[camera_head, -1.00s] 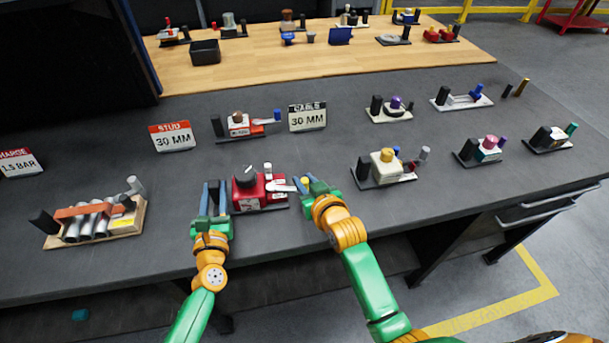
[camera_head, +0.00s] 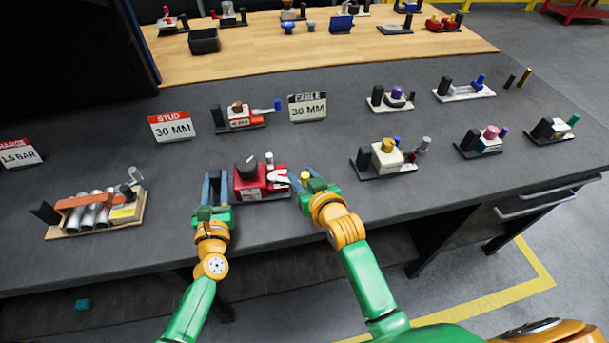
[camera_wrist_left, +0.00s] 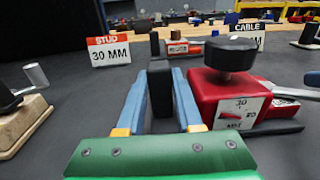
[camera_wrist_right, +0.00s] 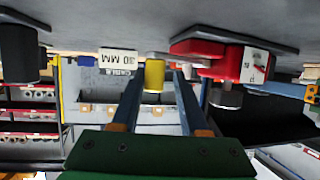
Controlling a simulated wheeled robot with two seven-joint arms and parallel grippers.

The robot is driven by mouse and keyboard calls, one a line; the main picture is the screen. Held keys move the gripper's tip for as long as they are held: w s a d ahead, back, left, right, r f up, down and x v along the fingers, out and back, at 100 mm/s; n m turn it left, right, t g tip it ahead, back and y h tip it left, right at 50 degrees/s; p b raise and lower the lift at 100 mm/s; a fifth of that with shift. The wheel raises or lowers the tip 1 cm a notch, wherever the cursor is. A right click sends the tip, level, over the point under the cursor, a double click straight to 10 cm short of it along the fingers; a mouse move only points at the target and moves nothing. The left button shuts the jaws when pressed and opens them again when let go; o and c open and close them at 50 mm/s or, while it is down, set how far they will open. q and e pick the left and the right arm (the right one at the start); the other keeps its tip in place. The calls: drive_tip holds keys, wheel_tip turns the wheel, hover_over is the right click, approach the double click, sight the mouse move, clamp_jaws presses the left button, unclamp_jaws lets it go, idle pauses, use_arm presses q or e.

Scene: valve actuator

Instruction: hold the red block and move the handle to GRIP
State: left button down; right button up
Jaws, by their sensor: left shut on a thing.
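The red block (camera_head: 250,187) sits on a dark base near the table's front edge, with a black knob on top and a white scale with a red pointer (camera_wrist_left: 240,112). My left gripper (camera_head: 214,188) is left of it, shut on the black post (camera_wrist_left: 160,92) beside the block. The handle (camera_head: 279,177) is a pale lever at the block's right side, near a yellow knob (camera_head: 305,176). My right gripper (camera_head: 309,181) is at this knob. In the right wrist view the yellow knob (camera_wrist_right: 154,76) stands between its open fingers, with gaps showing. The word GRIP is not readable.
A STUD 30 MM sign (camera_head: 171,127) and a CABLE 30 MM sign (camera_head: 307,107) stand behind. A similar red-and-white device (camera_head: 238,117) is between them. A tray with silver cylinders (camera_head: 97,214) lies at left, a cream device (camera_head: 386,156) at right.

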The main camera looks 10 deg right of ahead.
drive_tip(key=shift+o, duration=1)
drive_tip(key=shift+d, duration=0.1)
